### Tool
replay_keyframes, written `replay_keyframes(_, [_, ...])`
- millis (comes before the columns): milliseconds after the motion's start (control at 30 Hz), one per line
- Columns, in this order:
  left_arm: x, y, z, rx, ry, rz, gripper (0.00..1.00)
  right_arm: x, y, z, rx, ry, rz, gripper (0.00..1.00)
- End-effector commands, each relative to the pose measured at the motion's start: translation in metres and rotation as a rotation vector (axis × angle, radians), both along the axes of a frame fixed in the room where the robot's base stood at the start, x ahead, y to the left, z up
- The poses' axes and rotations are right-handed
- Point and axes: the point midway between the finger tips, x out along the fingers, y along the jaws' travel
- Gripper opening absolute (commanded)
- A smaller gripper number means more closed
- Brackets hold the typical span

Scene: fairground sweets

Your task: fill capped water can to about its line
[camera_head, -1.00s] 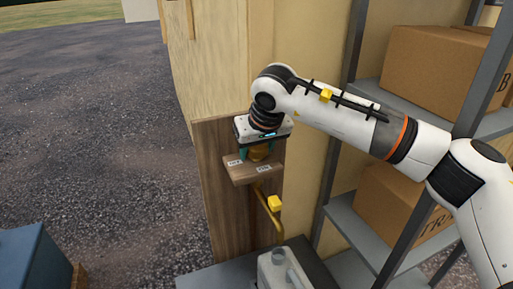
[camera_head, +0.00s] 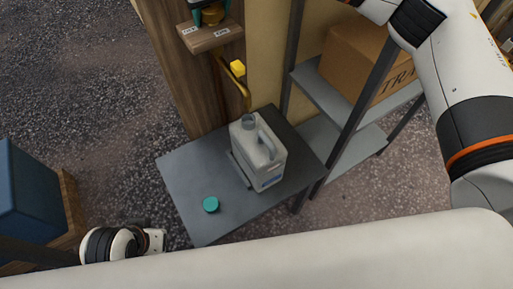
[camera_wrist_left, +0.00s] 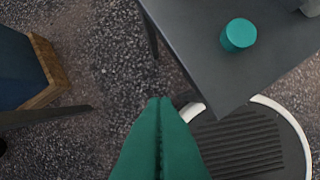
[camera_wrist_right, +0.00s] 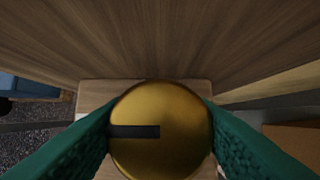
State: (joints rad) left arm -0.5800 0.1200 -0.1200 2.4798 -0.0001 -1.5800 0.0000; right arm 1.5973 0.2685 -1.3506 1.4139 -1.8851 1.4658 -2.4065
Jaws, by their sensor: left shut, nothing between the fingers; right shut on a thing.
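A pale grey water can (camera_head: 262,158) stands upright on the grey table, its neck (camera_head: 248,121) uncapped. A teal cap (camera_head: 210,204) lies on the table to its lower left; it also shows in the left wrist view (camera_wrist_left: 238,35). A yellow pipe (camera_head: 240,82) comes down above and behind the can. My right gripper (camera_wrist_right: 160,122) is shut on a round brass knob (camera_wrist_right: 165,155) with a dark bar mark; the knob shows partly in the head view (camera_head: 210,19). My left gripper (camera_wrist_left: 160,102) is shut and empty, off the table's near left. The water level and line cannot be made out.
The knob sits on a wooden ledge (camera_head: 216,42) with two small labels. The grey table (camera_head: 190,170) has bare room left of the can. A blue box (camera_head: 28,195) stands at the left.

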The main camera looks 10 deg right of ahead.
Motion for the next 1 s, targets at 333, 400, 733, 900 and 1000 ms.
replay_keyframes(333, [0.0, 0.0, 0.001, 0.0, 0.0, 0.0, 0.0, 0.0, 0.0, 0.001, 0.001, -0.001, 0.001, 0.25])
replay_keyframes(400, [0.0, 0.0, 0.004, 0.0, 0.0, 0.0, 0.0, 0.0, -0.001, 0.002, 0.0, 0.001, 0.022, 0.25])
replay_keyframes(733, [0.003, 0.0, -0.005, 0.002, 0.01, 0.0, 0.0, 0.0, 0.0, 0.002, 0.002, 0.001, 0.151, 0.25])
replay_keyframes(900, [0.007, -0.001, -0.015, 0.002, 0.012, -0.002, 0.0, 0.0, 0.0, 0.001, 0.0, 0.0, 0.188, 0.25])
replay_keyframes(1000, [0.011, -0.001, -0.019, 0.001, 0.008, -0.002, 0.0, 0.0, 0.0, 0.001, 0.001, 0.0, 0.209, 0.25])
